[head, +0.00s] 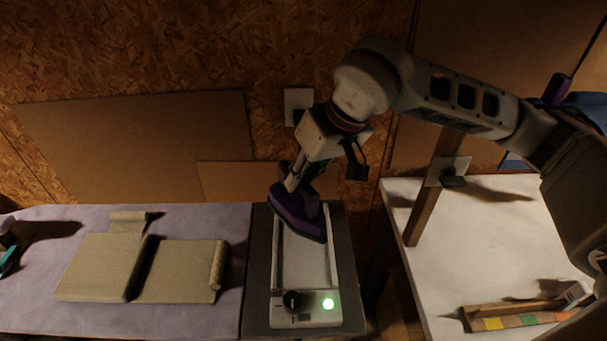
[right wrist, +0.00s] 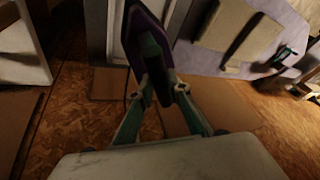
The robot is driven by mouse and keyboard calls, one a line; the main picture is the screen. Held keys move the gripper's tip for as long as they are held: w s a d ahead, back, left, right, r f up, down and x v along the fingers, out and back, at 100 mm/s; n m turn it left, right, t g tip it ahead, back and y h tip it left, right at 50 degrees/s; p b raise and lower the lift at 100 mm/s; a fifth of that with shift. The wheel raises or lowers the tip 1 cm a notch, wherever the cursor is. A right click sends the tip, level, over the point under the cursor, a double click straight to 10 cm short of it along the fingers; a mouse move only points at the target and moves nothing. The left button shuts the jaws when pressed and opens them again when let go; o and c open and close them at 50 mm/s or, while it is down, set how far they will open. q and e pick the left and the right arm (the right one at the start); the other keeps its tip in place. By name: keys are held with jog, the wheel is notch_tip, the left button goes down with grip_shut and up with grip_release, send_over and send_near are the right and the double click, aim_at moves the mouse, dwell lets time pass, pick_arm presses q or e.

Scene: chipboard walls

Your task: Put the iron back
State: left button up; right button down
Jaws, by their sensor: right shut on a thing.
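The purple iron (head: 296,215) is over the far part of a pale tray-like iron station (head: 278,258), with its tip toward the lower right. My right gripper (head: 302,187) comes down from above and is shut on the iron. The right wrist view shows the iron (right wrist: 150,45) between the teal fingers of the gripper (right wrist: 160,80). I cannot tell whether the iron touches the station.
Folded beige cloth (head: 180,268) lies on the lilac board (head: 205,322) to the left. A white table (head: 460,245) stands right, with a color-blocked wooden piece (head: 515,319). A chipboard wall is behind.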

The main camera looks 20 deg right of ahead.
aim_at(302, 201)
jog(key=shift+f, duration=0.35)
jog(key=shift+f+b, duration=0.7)
jog(key=shift+f, duration=0.5)
notch_tip(302, 201, down, 2)
jog(key=shift+f+b, duration=0.1)
jog(key=shift+b, duration=0.8)
pick_arm(q)
jog(key=shift+w+d+f+h+b, duration=0.15)
jog(key=shift+d+f, duration=0.1)
jog(key=shift+f, duration=0.3)
jog(key=shift+s+d+f+h+b, duration=0.1)
jog(key=shift+d+f, duration=0.15)
jog(key=shift+f, duration=0.25)
jog(key=shift+w+d+f+h+b, duration=0.15)
jog(key=shift+d+f, duration=0.1)
jog(key=shift+f, duration=0.3)
pick_arm(e)
jog(key=shift+f, duration=0.7)
pick_arm(q)
jog(key=shift+r, duration=0.15)
jog(key=shift+s+f, duration=0.1)
jog(key=shift+f, duration=0.15)
pick_arm(e)
jog(key=shift+d, duration=0.1)
pick_arm(q)
jog(key=shift+f+b, duration=0.3)
jog(key=shift+b, duration=0.1)
pick_arm(e)
jog(key=shift+f, duration=0.4)
